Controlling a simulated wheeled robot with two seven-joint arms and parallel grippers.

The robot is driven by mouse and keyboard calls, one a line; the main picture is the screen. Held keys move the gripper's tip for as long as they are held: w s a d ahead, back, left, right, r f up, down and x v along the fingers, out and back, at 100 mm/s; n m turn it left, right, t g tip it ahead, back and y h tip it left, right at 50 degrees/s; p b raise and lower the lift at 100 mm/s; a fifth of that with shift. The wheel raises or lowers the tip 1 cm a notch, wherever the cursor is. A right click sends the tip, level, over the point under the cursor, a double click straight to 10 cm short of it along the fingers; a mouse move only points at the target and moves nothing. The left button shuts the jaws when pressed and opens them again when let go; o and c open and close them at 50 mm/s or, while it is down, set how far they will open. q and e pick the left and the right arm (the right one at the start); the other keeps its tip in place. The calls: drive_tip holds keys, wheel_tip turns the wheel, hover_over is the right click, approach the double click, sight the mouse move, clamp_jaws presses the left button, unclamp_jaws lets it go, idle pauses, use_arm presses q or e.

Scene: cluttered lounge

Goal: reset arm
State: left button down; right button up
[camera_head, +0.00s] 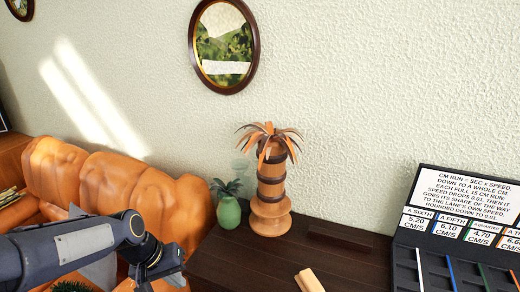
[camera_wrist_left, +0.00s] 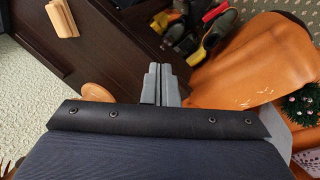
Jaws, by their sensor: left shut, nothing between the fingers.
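My left arm comes in from the left in the head view, and my left gripper (camera_head: 176,279) points down beside the left end of the dark wooden cabinet (camera_head: 225,262). In the left wrist view its two grey fingers (camera_wrist_left: 159,80) are pressed together with nothing between them. The fingers are over the gap between the cabinet and the orange sofa (camera_head: 110,180). My right gripper is in neither view.
On the cabinet stand a wooden palm-like ornament (camera_head: 271,190), a green vase (camera_head: 229,212), a small wooden block (camera_head: 306,280) and a dark board (camera_head: 430,255) with speed labels. Several shoes (camera_wrist_left: 205,28) show below. A small decorated wreath (camera_wrist_left: 303,105) is near the sofa.

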use_arm(q)
drive_tip(key=s+r+t, duration=0.1)
drive_tip(key=s+r, duration=0.1)
drive_tip(key=s, duration=0.7)
drive_tip(key=s+r+m+t, duration=0.1)
drive_tip(key=s+r+t, duration=0.1)
drive_tip(key=s, duration=0.8)
drive_tip(key=shift+a+r+t, duration=0.3)
drive_tip(key=shift+a+r, duration=0.1)
drive_tip(key=shift+r, duration=0.4)
drive_tip(key=c, duration=2.2)
unclamp_jaws()
